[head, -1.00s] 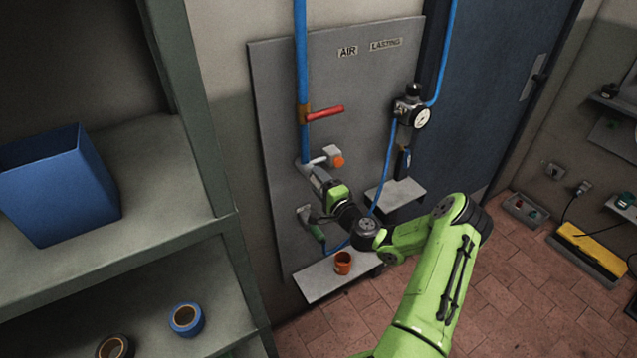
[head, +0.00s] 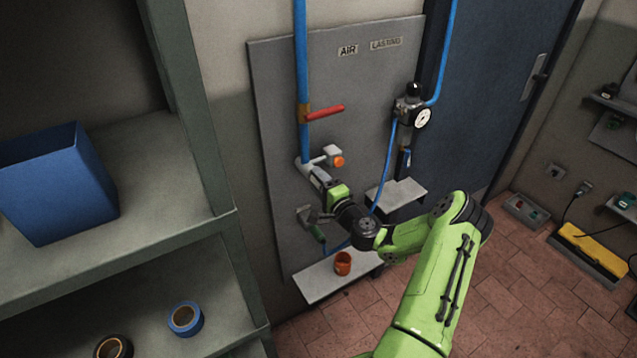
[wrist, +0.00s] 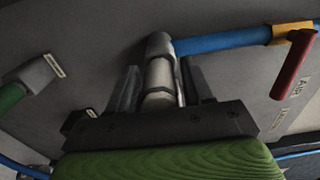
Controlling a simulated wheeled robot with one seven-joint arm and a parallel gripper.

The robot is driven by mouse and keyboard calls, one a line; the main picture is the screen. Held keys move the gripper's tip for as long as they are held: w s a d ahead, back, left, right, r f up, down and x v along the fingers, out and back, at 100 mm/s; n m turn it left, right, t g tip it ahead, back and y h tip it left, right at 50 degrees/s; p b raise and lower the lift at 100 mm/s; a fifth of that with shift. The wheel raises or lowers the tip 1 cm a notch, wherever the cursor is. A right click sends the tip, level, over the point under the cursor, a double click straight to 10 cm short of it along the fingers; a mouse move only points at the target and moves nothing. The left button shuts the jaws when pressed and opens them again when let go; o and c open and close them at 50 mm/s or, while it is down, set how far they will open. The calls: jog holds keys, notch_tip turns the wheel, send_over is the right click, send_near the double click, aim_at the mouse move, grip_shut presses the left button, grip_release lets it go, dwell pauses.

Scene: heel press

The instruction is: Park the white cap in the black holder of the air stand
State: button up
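The white cap (wrist: 159,76) is a pale ribbed cylinder on the grey elbow at the lower end of the blue pipe (head: 300,90). My gripper (wrist: 160,70) has one dark finger on each side of it. Narrow gaps seem to show beside the cap, so the fingers look open around it. In the head view my gripper (head: 318,177) is at the pipe end, and its body partly hides the cap. A small black block with a pale label (wrist: 78,120), perhaps the black holder, sits on the panel at lower left in the wrist view.
A red valve lever (head: 324,112) and a fitting with an orange knob (head: 338,162) are close to the pipe. A grey holder (head: 304,214) with a green-handled tool is below. An orange cup (head: 343,263) stands on the low shelf (head: 318,281). Shelving (head: 215,150) stands at left.

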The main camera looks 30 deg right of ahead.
grip_shut()
jog(key=shift+s, duration=0.15)
jog(key=shift+s+a+b, duration=0.15)
jog(key=shift+s+b, duration=1.3)
jog(key=shift+s, duration=1.45)
jog(key=shift+s, duration=0.1)
jog(key=d+f+b, duration=0.7)
jog(key=f+b, duration=0.3)
jog(key=f, duration=0.2)
jog(key=s+d+f+b, duration=0.1)
jog(key=d+f+b, duration=0.7)
jog(key=f+b, duration=0.3)
jog(key=shift+f, duration=0.55)
